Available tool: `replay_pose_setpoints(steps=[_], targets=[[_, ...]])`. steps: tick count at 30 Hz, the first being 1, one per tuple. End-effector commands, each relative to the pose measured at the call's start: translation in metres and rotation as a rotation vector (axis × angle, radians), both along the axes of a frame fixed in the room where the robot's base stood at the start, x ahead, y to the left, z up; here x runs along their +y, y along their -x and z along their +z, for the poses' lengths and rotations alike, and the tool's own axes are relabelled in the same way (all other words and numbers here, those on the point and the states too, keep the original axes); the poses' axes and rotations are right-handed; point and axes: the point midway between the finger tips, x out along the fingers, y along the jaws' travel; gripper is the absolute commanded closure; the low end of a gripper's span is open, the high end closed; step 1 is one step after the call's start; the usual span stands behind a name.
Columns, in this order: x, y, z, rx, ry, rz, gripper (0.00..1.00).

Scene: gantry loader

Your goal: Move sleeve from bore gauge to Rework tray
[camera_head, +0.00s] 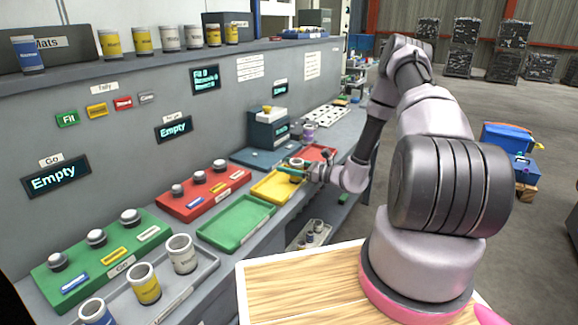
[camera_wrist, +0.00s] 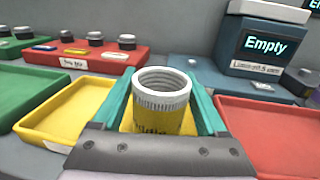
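The sleeve (camera_wrist: 163,105), a ringed grey-white cylinder with a yellow lower band, stands upright between the teal fingers of my gripper (camera_wrist: 165,104). The fingers appear to touch it on both sides; its bottom is hidden. In the head view my gripper (camera_head: 297,170) is above the far end of the yellow tray (camera_head: 270,191), which also shows in the wrist view (camera_wrist: 62,116). This tray looks like the Rework tray, but I cannot read its label. The bore gauge (camera_head: 268,132), a blue-grey box with a display, is behind; in the wrist view (camera_wrist: 262,62) its display reads "Empty".
A red tray (camera_wrist: 278,135) lies right of my gripper, and a green tray (camera_head: 236,222) lies left of the yellow one. A red gauge rack (camera_head: 203,196) stands behind them. Several sleeves stand in a grey tray (camera_head: 196,272) at front left. The back wall carries displays.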

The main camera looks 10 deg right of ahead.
Motion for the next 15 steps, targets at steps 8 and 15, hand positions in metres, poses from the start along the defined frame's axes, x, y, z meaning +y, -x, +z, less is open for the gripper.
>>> replay_pose_setpoints(steps=[8, 15], targets=[[0.000, 0.000, 0.000, 0.000, 0.000, 0.000, 0.09], [-0.011, 0.007, 0.003, 0.001, 0.000, -0.004, 0.09]])
